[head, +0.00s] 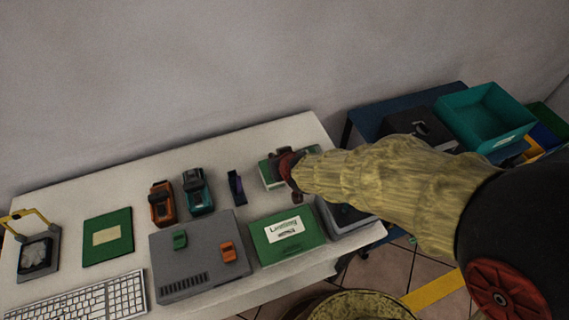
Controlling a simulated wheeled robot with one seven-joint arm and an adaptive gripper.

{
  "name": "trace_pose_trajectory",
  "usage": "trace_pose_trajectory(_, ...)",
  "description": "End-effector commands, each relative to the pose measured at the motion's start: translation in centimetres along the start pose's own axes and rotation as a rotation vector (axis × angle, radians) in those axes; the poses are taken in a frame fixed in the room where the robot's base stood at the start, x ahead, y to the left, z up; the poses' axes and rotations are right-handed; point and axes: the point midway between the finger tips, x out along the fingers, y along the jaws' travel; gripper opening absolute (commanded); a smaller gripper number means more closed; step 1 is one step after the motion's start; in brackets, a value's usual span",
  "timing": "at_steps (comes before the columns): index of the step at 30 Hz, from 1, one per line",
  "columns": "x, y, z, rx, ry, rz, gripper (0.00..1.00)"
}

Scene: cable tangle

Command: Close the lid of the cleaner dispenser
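My arm reaches in from the right, and my gripper (281,170), dark with red parts, is over the back right of the white table. It is above or against a small green and pale box (267,177), which it partly hides. The view is too coarse to show a gap between the fingers or any contact. I cannot tell for sure which thing is the cleaner dispenser; the partly hidden box may be it, and its lid cannot be made out.
A green box with a white label (268,252) and a grey case (185,285) lie in front. Orange (161,203) and teal (197,191) devices stand left of my gripper. A keyboard (108,297) is at front left. A teal bin (486,116) stands on the blue table at right.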

Motion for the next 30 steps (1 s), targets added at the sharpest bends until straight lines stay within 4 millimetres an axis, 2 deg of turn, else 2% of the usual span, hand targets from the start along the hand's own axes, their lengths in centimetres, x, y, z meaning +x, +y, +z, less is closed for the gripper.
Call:
trace_pose_trajectory(2, 0.7, -0.2, 1.0, 0.000, 0.043, 0.004, 0.00)
trace_pose_trajectory(9, 0.3, -0.1, 1.9, 0.000, 0.117, 0.004, 0.00)
trace_pose_trajectory(30, 0.7, -0.1, 5.5, 0.000, 0.120, 0.004, 0.00)
